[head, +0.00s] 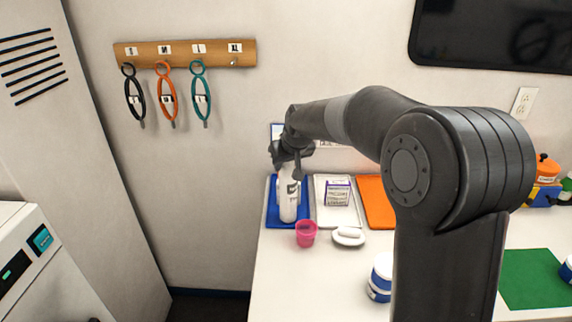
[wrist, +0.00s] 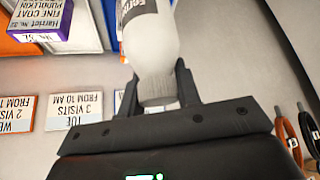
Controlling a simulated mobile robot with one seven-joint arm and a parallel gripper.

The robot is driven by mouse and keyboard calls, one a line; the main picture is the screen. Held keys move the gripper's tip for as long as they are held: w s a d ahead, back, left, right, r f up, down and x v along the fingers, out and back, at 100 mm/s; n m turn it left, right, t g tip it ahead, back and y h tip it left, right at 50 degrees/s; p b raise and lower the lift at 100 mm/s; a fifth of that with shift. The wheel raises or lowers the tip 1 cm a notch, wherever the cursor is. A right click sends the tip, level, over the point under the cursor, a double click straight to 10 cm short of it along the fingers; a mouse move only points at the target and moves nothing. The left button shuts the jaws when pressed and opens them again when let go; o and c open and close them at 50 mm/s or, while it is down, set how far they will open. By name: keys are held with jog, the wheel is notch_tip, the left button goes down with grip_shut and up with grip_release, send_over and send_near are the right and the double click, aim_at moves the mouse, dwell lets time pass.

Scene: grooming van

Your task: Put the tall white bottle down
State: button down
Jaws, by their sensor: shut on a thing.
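The tall white bottle (head: 289,201) with dark lettering stands upright over the blue tray (head: 272,217) at the left end of the counter. Its base overlaps the tray in the head view; I cannot tell for sure whether it touches. My gripper (head: 291,160) is at the bottle's top. In the wrist view my gripper (wrist: 157,82) has one finger on each side of the bottle's narrow end, shut on it. The rest of the bottle (wrist: 151,42) extends away from the fingers, and its far end is out of frame.
A white tray (head: 325,220) with a purple-and-white box (head: 338,193) is right of the blue tray, then an orange tray (head: 375,208). A pink cup (head: 306,234) and a white dish (head: 348,241) stand close in front. The wall is just behind.

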jog(key=shift+f, duration=0.2)
jog(key=c, duration=1.1)
grip_release()
jog(key=shift+f, duration=0.15)
jog(key=shift+o, duration=0.2)
jog(key=v, duration=1.1)
jog(key=s+d+r+m+h, duration=0.1)
jog(key=s+d, duration=0.4)
jog(key=s, duration=0.4)
jog(key=s+d+m+h, duration=0.1)
jog(key=s+d, duration=0.3)
jog(key=s, duration=0.6)
jog(key=s+d+f+m, duration=0.1)
jog(key=s+d+f, duration=0.2)
jog(key=s, duration=0.4)
jog(key=s+d+f+m, duration=0.1)
jog(key=s+d+f, duration=0.1)
jog(key=s, duration=0.5)
jog(key=shift+s+d+f+m+h, duration=0.2)
jog(key=shift+d+f+m+h, duration=0.15)
jog(key=shift+f, duration=0.3)
